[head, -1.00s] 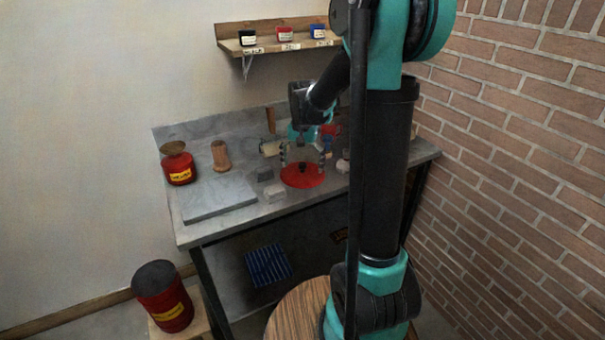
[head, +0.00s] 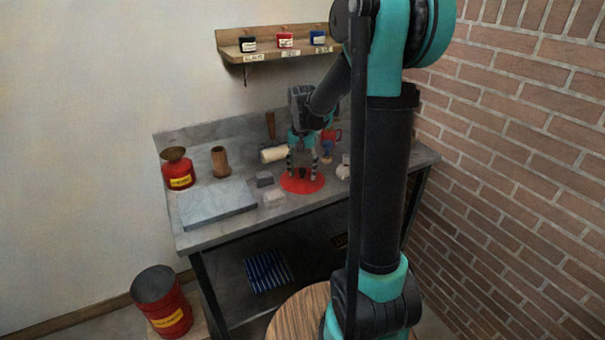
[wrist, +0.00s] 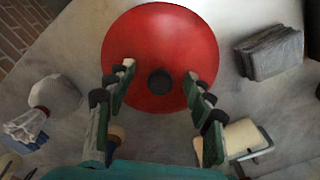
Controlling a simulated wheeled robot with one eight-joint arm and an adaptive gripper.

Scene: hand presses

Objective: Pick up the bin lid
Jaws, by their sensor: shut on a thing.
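The bin lid (head: 290,187) is a round red disc with a black knob, lying flat on the grey bench near its front edge. The lid (wrist: 150,40) and its knob also show in the wrist view. My gripper (head: 302,174) is down at the lid, pointing downward, with its fingers on either side of the knob. In the wrist view my gripper (wrist: 160,82) is shut on the lid, though finger contact is hard to make out there. A red bin (head: 170,316) with a yellow label stands open at lower left.
A wall shelf (head: 270,55) holds small jars. A brick wall is at right.

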